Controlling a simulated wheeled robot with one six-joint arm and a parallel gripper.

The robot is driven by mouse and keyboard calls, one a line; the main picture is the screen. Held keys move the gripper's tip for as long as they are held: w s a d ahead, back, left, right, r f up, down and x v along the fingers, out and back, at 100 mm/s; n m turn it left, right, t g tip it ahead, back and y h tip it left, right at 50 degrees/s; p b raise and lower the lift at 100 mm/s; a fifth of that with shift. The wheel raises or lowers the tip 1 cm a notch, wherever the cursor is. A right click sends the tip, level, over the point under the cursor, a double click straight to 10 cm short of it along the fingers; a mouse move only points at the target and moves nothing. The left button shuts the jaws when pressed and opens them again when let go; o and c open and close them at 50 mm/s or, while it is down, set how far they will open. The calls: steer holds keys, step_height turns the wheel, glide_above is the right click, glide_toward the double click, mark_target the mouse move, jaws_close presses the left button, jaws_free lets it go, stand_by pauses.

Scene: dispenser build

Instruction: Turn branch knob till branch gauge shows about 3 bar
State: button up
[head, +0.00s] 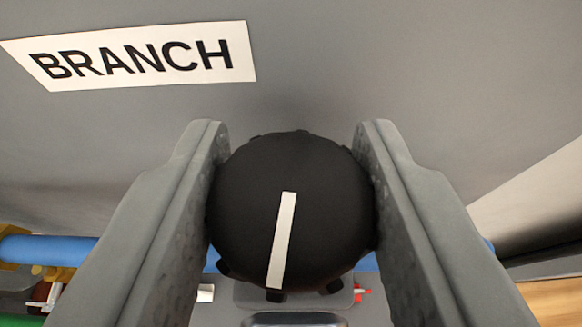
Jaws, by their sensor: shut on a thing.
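The branch knob (320,220) is black and round with ridges at its rim, in the middle of the head view. A white pointer line on its face runs almost straight down, leaning slightly left at its lower end. My gripper (291,190) is shut on the knob, with one grey finger against each side. A white label reading BRANCH (135,55) is on the grey panel at the upper left. The branch gauge is not in view, so its reading cannot be seen.
The grey panel (330,60) fills the upper part of the view. A blue pipe (45,249) runs behind my fingers at the lower left, near brass-coloured and red fittings. A strip of wooden surface (560,300) shows at the lower right.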

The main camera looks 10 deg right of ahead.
steer(key=shift+m+g+h, duration=0.9)
steer(key=shift+m+h, duration=1.1)
steer(key=shift+f, duration=0.1)
steer(key=o, duration=1)
steer(key=shift+s+a, duration=0.1)
steer(key=v, duration=1.7)
steer(key=shift+r, duration=0.25)
steer(key=shift+a, duration=0.15)
